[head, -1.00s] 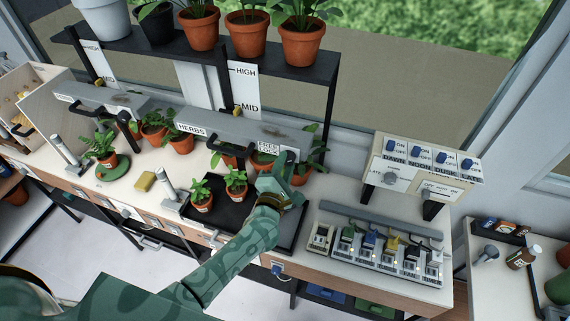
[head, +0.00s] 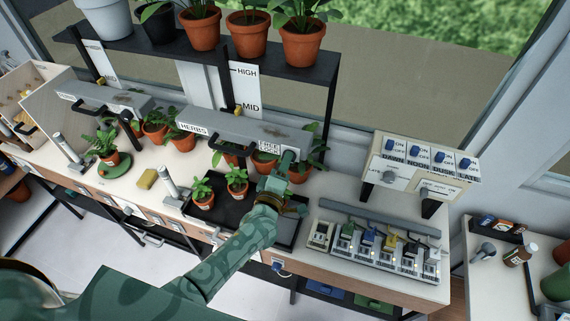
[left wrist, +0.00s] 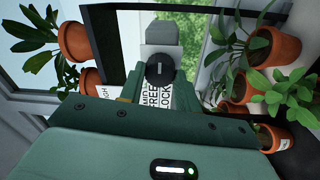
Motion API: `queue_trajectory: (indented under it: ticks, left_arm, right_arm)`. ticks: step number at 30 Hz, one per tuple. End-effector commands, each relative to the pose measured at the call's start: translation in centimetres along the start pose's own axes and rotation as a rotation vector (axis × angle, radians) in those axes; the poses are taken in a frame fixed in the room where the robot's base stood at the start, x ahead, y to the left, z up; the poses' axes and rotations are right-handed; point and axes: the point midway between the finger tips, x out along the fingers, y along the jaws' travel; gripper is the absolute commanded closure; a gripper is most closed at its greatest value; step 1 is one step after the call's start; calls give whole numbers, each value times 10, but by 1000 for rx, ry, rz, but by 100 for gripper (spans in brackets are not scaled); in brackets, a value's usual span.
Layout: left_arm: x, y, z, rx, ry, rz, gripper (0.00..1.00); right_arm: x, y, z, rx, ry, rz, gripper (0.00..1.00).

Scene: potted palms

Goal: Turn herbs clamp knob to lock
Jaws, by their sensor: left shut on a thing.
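The herbs lamp bar (head: 240,130) is a long grey bar with a HERBS label, in front of the shelf post in the head view. A white FREE/LOCK plate (head: 267,148) is at its right end. It also shows in the left wrist view (left wrist: 158,98). My left gripper (head: 287,163) is at this end of the bar. In the left wrist view its fingers (left wrist: 159,82) are on both sides of the round black clamp knob (left wrist: 160,68), shut on it. The gripper hides the knob in the head view. My right gripper is not in view.
Potted plants (head: 236,179) stand on a black tray (head: 286,230) below my left arm. More pots (head: 303,44) line the shelf above. A switch panel (head: 424,160) and a row of devices (head: 375,247) stand to the right.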

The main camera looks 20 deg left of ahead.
Motion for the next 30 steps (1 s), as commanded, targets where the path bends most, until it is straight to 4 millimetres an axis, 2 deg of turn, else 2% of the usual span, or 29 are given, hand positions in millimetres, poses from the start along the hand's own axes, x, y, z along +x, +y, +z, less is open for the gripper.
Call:
queue_trajectory:
  ticks: [14, 15, 17, 26, 30]
  left_arm:
    - [0, 0, 0, 16, -2, 0, 90]
    - [0, 0, 0, 16, -2, 0, 62]
    - [0, 0, 0, 15, -2, 0, 45]
    - [-1, 0, 0, 14, -1, 0, 45]
    - [-15, -1, 0, 14, -2, -2, 45]
  right_arm:
    - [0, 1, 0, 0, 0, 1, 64]
    - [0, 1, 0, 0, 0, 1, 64]
    - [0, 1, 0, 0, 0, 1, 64]
    - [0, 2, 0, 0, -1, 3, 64]
    - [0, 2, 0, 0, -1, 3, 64]
